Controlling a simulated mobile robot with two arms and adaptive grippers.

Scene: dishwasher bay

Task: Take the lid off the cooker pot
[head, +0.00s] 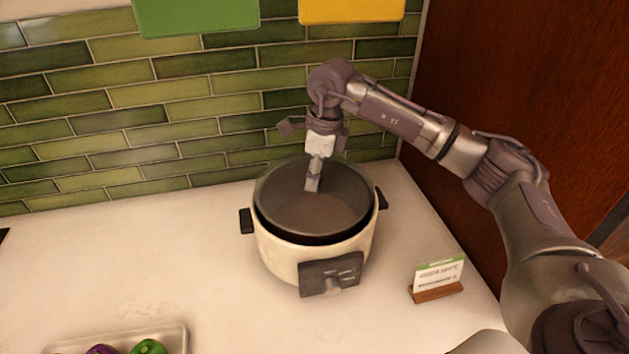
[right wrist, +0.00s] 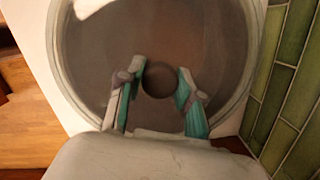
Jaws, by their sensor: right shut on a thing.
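The cooker pot (head: 283,253) is cream with black side handles and a dark front panel. It stands upright on the counter near the tiled wall. Its round grey see-through lid (head: 335,207) is over the pot's mouth; a dark band shows below the lid's front edge, and I cannot tell whether the lid is slightly raised. My right gripper (head: 312,186) points down at the middle of the lid. In the right wrist view, its fingers (right wrist: 160,82) are on both sides of the round dark lid knob (right wrist: 159,81), shut on it. The lid (right wrist: 95,60) fills much of that view. My left gripper is out of view.
A small sign on a wooden stand (head: 437,293) is right of the pot. A tray (head: 184,338) with purple and green items is at the front left. Green tiles (head: 150,120) stand behind, a brown panel (head: 510,80) at right. The counter left of the pot is clear.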

